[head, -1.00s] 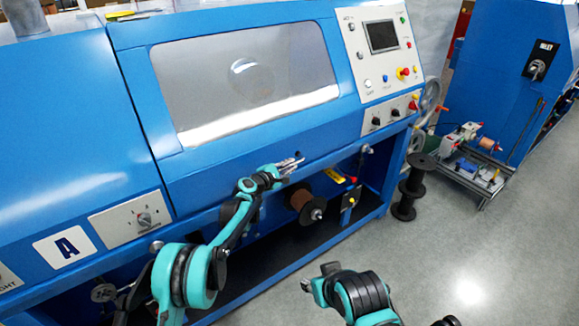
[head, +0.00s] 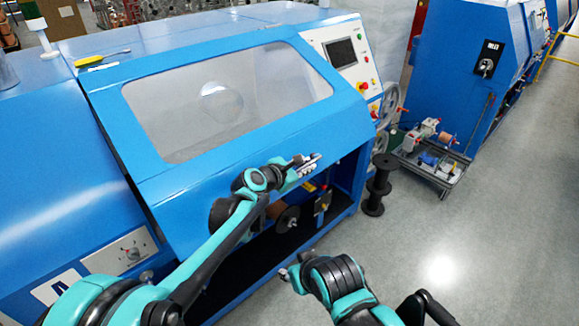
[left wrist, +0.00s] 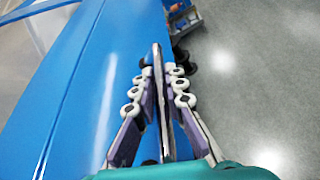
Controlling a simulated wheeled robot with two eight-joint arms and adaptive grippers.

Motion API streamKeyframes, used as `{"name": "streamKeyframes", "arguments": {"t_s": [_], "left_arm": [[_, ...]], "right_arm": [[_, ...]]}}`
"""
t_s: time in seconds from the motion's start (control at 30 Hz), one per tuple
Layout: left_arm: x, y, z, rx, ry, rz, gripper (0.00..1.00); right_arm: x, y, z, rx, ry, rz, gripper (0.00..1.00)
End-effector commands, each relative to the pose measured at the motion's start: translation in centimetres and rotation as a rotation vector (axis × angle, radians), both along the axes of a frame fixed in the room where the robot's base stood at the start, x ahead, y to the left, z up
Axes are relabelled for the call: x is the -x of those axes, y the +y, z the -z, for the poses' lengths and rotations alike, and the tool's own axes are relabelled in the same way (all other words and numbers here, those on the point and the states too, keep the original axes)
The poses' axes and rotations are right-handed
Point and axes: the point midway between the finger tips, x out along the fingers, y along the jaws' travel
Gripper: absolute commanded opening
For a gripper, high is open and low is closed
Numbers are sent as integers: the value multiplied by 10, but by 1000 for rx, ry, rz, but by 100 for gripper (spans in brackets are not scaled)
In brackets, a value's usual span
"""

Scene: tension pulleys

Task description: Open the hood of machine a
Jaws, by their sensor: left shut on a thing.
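Machine a is the blue machine (head: 60,205). Its hood (head: 230,145), blue with a large clear window, stands partly raised, its front edge swung out from the body and a dark gap along its left side. My left gripper (head: 306,163) is at the hood's front lower edge. In the left wrist view its fingers (left wrist: 157,100) are shut on a thin strip at the hood's edge; the blue hood surface (left wrist: 85,90) lies to their left. My right gripper (head: 287,275) is low in front of the machine, apart from it; its finger opening is unclear.
A black spool stack (head: 378,185) stands on the floor to the right, before a cart (head: 435,160) and another blue machine (head: 465,95). A yellow screwdriver (head: 102,58) lies on top.

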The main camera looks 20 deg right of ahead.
Motion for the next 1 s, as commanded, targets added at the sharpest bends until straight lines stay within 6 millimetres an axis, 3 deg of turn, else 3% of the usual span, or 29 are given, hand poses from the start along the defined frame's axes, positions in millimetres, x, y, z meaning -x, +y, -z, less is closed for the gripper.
{"name": "streamKeyframes", "arguments": {"t_s": [0.03,0.3,0.6,0.8,1.0], "left_arm": [[12,-5,-34,11,36,6,0],[45,-16,-155,84,235,4,0],[52,-19,-287,161,446,1,0],[45,-17,-355,203,559,1,0],[36,-14,-399,231,636,0,0]], "right_arm": [[0,0,-25,0,0,0,40],[0,0,-94,0,0,0,40],[0,0,-169,0,0,0,40],[0,0,-206,0,0,0,40],[0,0,-231,0,0,0,40]]}}
